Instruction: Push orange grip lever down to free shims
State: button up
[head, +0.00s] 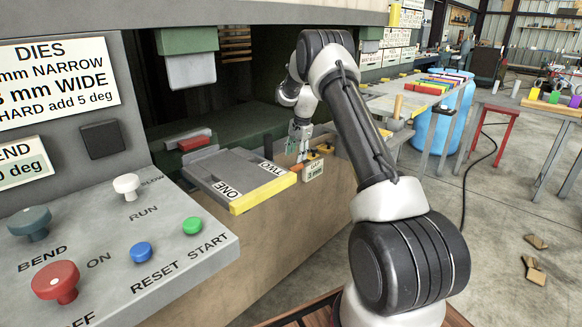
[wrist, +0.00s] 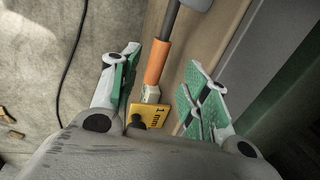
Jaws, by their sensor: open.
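The orange grip (wrist: 157,62) sits on a dark grey lever rod in the wrist view. It lies between the two green-padded fingers of my gripper (wrist: 165,66), with space on both sides. My gripper is open and holds nothing. A yellow shim tag (wrist: 147,114) marked "1 mm" with a black knob shows just below the grip, close to my palm. In the head view my gripper (head: 299,142) points down behind the bench's front edge, near small orange parts and a white gap label (head: 313,171). The lever is mostly hidden by my gripper there.
A grey plate (head: 235,178) marked ONE and TWO, with a yellow front edge, lies left of my gripper. The control panel (head: 110,240) with coloured knobs and buttons fills the lower left. A blue barrel (head: 440,120) and tables stand at the right, with open floor between.

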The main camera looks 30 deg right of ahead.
aim_at(294, 167)
jog(key=f, duration=0.4)
jog(key=w+f, duration=0.1)
jog(key=f, duration=0.2)
jog(key=shift+w+a+f, duration=0.1)
jog(key=shift+a, duration=0.1)
grip_shut()
